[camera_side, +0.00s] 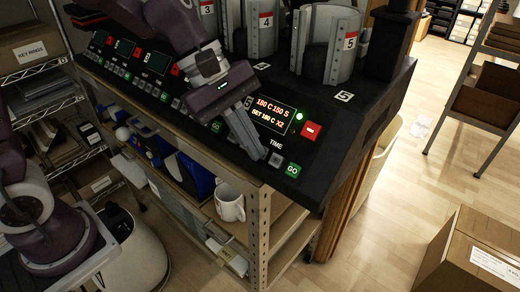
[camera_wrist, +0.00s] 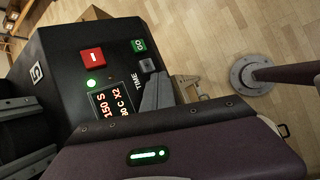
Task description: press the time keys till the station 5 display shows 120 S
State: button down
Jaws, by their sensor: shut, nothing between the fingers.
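The station 5 display (camera_side: 270,112) is lit and reads 180 C 150 S, with SET 180 C X2 below. It also shows in the wrist view (camera_wrist: 112,105), partly cut off by my gripper. My gripper (camera_side: 261,156) is shut and empty, its fingertips low over the key row just left of a grey time key (camera_side: 276,159). That key is visible in the wrist view (camera_wrist: 148,65), beside the fingertips (camera_wrist: 153,77). The other time key is hidden by the fingers. I cannot tell whether the tips touch a key.
The green GO key (camera_side: 292,170) is right of the grey key, and the red key (camera_side: 311,131) is above it. A green light (camera_side: 299,116) glows beside the display. The station 5 press (camera_side: 330,45) stands behind. A white mug (camera_side: 230,203) is on the shelf below.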

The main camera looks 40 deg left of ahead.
jog(key=shift+s+r, duration=0.55)
jog(key=shift+s, duration=0.1)
jog(key=shift+s+r, duration=1.75)
jog(key=shift+s, duration=0.1)
dwell(1.4)
jog(key=s+r, duration=0.2)
jog(key=shift+s+r, duration=0.3)
jog(key=shift+s, duration=0.05)
jog(key=w+f, duration=0.6)
jog(key=shift+w, duration=0.2)
